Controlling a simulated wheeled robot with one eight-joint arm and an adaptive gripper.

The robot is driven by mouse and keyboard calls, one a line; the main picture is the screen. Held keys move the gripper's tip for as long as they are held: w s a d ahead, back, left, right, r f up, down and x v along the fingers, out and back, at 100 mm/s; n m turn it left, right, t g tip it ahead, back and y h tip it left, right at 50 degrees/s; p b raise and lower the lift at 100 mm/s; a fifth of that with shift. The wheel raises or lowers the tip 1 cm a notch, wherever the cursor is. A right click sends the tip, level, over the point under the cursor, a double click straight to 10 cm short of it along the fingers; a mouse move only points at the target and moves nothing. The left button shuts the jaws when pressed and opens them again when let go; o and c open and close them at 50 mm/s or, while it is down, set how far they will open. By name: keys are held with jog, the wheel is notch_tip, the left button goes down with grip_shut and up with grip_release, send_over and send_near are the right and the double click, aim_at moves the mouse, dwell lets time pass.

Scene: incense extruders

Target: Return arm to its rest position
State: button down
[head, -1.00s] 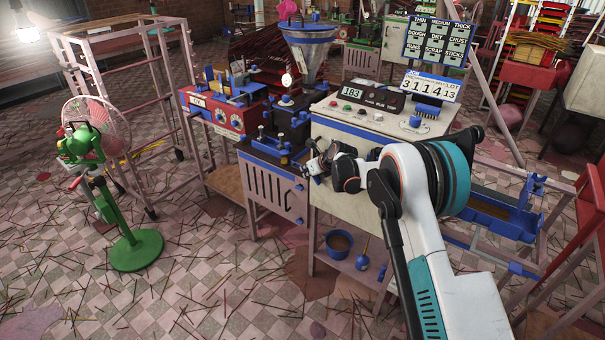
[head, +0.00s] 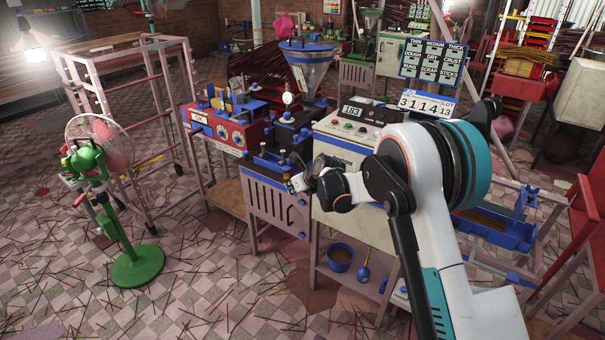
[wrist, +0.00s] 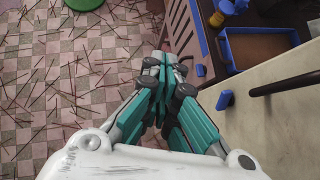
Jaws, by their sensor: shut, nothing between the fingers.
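My gripper (head: 291,184) is in front of the slotted cabinet in the head view, with my white and teal arm reaching in from the lower right. In the wrist view my gripper (wrist: 166,58) has its teal and grey fingers together, with nothing between them. It is over the checkered floor, beside the slotted cabinet side (wrist: 188,40). The extruder machine (head: 345,150) with its control box reading 183 stands behind my arm, which hides part of its front panel.
A green fan (head: 137,266) stands at the left. A pink frame rack (head: 75,70) is behind it. A red control unit (head: 217,131) and a metal hopper (head: 306,62) are at the back. A blue tray (head: 495,230) is to the right. Open floor with scattered sticks lies front left.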

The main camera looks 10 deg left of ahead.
jog(key=s+d+r+n+h, duration=0.2)
jog(key=s+d+r+n, duration=0.4)
jog(key=s+d+r, duration=0.4)
jog(key=s+d+r+n+h, duration=0.1)
jog(key=s+d+r+n, duration=0.55)
jog(key=d+r, duration=0.45)
jog(key=s+d+n+h, duration=0.1)
jog(key=s+d+n, duration=0.3)
jog(key=s, duration=0.6)
jog(key=s+d+n+h, duration=0.1)
jog(key=s+d+n, duration=0.4)
jog(key=s, duration=0.5)
jog(key=s+d+f+n+h, duration=0.1)
jog(key=s+d+n, duration=0.4)
jog(key=s, duration=0.5)
jog(key=shift+s+d+t+h, duration=0.3)
jog(key=shift+s+d+t, duration=0.1)
jog(key=shift+d, duration=0.15)
jog(key=shift+f, duration=0.1)
